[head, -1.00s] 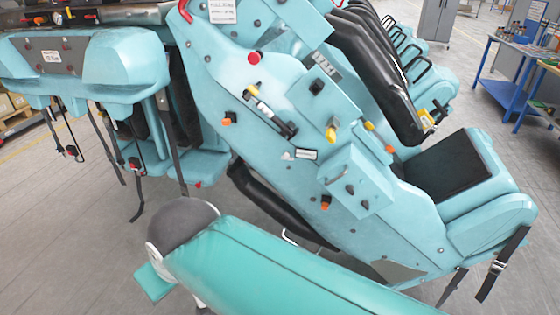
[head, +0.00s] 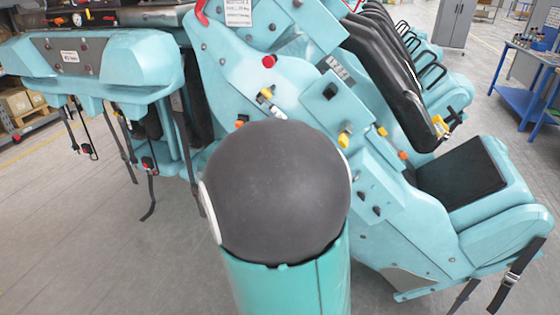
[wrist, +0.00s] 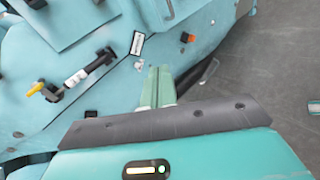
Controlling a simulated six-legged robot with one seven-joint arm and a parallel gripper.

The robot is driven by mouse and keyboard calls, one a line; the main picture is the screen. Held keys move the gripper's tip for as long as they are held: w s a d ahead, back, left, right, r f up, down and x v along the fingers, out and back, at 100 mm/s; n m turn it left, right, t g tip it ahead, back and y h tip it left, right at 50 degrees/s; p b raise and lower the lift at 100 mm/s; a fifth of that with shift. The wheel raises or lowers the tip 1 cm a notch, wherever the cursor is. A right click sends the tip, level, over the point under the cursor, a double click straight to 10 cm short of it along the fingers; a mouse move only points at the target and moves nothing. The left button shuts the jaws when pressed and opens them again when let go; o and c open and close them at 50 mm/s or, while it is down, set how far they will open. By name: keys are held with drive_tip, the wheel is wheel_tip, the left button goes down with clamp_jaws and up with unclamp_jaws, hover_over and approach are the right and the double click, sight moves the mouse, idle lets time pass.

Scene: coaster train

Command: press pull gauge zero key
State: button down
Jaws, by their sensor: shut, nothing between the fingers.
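What looks like the pull gauge (wrist: 75,79), a slim bar with a white middle, a black end and a yellow tip, lies on the teal train side left of my gripper in the wrist view. In the head view only the upper end of the gauge (head: 267,96) shows; my arm's dark round joint hides the rest. I cannot make out its zero key. The gap to the panel is unclear. My arm hides the gripper in the head view.
An orange knob (wrist: 188,38) is right of the fingers. A red button (head: 269,62), yellow knob (head: 344,139) and black restraint (head: 385,75) are on the train. Straps (head: 150,190) hang at left. A blue workbench (head: 525,85) stands far right; grey floor lies below.

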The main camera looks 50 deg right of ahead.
drive_tip(key=w+d+f+n+t+h, duration=0.3)
drive_tip(key=w+d+f+n+t, duration=0.3)
drive_tip(key=n, duration=0.8)
drive_tip(key=w+d+f, duration=0.2)
drive_tip(key=d+f, duration=0.2)
drive_tip(key=d, duration=0.1)
drive_tip(key=shift+w+d+f, duration=0.2)
drive_tip(key=shift+w+d, duration=0.05)
drive_tip(key=r+x, duration=0.1)
drive_tip(key=x, duration=1.3)
drive_tip(key=shift+w+f, duration=0.2)
drive_tip(key=shift+f, duration=0.1)
